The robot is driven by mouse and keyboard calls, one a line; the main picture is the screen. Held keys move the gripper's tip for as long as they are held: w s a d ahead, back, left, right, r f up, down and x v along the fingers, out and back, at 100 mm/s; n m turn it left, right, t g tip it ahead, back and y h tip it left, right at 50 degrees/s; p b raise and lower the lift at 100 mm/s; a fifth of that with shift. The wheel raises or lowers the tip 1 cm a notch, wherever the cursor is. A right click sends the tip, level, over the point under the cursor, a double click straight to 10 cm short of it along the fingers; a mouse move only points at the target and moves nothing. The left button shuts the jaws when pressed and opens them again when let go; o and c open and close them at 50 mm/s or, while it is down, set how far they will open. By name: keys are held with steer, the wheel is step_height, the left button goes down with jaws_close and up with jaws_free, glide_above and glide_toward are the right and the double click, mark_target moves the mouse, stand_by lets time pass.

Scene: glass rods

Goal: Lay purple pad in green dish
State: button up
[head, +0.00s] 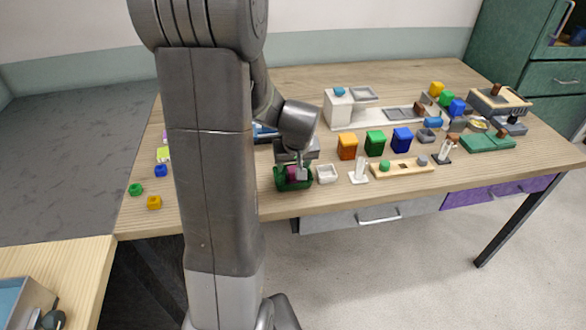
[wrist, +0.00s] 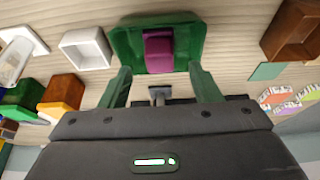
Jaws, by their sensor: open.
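The green dish (wrist: 124,42) lies at the top middle of the wrist view. The purple pad (wrist: 158,52) is inside it, near the dish's middle, with green showing on both sides. In the head view the dish (head: 281,184) stands near the table's front edge, with the pad (head: 292,174) showing inside it, partly hidden by my gripper. My gripper (wrist: 160,72) is open just at the dish, its two fingers apart on either side of the pad with a gap to each. Nothing is held between the fingers.
A white square dish (head: 327,174) stands just right of the green dish. Orange (head: 347,147), green (head: 375,143) and blue (head: 401,140) bins stand behind it. A wooden board (head: 402,169) with a green knob lies further right. Small blocks lie at the table's left end.

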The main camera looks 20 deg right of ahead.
steer(key=v, duration=0.7)
steer(key=shift+r, duration=0.25)
